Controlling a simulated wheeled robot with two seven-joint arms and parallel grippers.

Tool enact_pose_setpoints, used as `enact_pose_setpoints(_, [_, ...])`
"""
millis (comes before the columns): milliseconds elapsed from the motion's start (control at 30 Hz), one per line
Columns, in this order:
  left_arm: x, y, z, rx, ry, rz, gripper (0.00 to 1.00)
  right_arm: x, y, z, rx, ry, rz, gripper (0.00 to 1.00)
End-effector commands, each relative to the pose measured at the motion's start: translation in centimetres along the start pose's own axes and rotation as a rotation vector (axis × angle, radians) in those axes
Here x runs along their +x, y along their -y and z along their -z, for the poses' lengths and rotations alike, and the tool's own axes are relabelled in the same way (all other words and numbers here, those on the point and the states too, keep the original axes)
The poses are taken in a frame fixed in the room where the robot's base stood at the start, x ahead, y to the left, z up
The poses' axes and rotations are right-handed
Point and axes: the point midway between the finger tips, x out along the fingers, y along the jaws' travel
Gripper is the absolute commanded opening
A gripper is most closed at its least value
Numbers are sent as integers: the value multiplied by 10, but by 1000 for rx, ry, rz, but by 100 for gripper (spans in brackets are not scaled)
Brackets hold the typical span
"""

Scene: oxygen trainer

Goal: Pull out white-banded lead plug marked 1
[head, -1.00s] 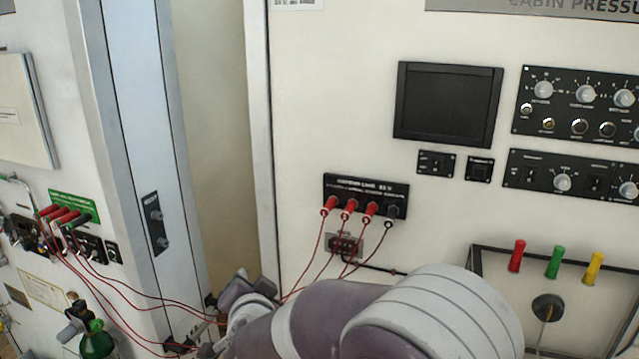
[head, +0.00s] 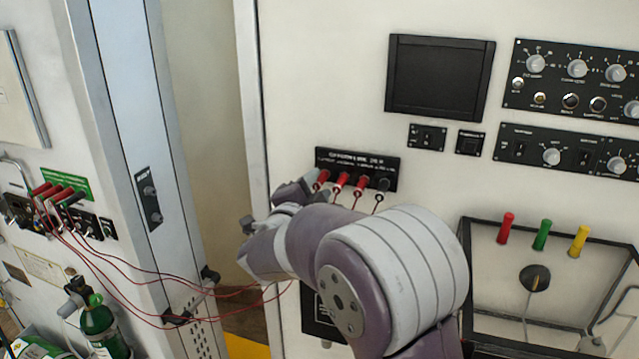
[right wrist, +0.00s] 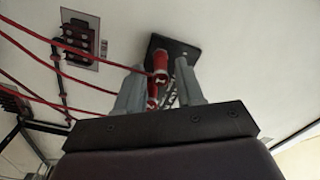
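Red lead plugs with pale bands sit in a row in the black socket panel (head: 352,163) in the head view. The leftmost red plug (head: 321,178) is beside my right gripper (head: 300,188); its marking is too small to read. A second red plug (head: 340,182), a third red plug (head: 358,185) and a black plug (head: 381,186) follow to the right. In the right wrist view my right gripper (right wrist: 162,84) is open, its fingers on either side of a red plug (right wrist: 160,66). Contact cannot be told. My left gripper is not in view.
Red leads (head: 150,275) run left to another panel (head: 60,215) with red plugs. A screen (head: 440,77) and knob panels (head: 575,80) are above and right. Red, green and yellow handles (head: 541,234) stand at lower right. A green cylinder (head: 97,322) is at lower left.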

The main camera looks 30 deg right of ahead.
Motion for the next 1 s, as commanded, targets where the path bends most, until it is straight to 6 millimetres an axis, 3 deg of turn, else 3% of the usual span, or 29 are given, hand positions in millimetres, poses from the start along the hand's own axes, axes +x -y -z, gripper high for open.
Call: enact_pose_setpoints(1000, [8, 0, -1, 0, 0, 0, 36, 6, -1, 0, 0, 1, 0, 37])
